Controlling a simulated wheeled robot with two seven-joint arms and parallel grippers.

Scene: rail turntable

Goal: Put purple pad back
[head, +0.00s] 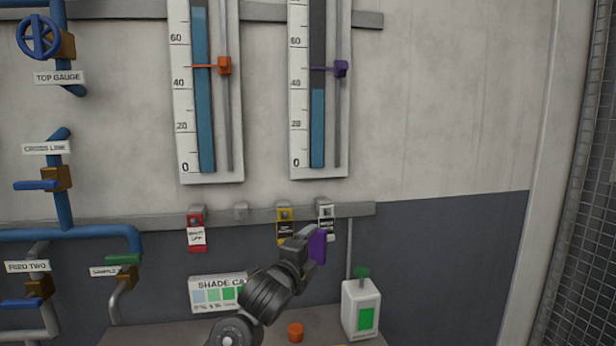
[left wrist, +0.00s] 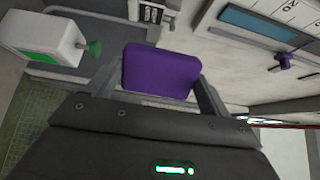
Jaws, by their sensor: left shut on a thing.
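The purple pad (head: 318,246) is a small flat block held between the fingers of my left gripper (head: 305,245). It is in front of the wall, just below the rail and near the white-clipped tag. In the left wrist view the purple pad (left wrist: 162,72) fills the space between the two fingers, broad face to the camera. My left gripper is shut on it. My right gripper is in neither view.
Below stand a white bottle (head: 361,308), an orange cap (head: 295,332) and a shade card (head: 210,294).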

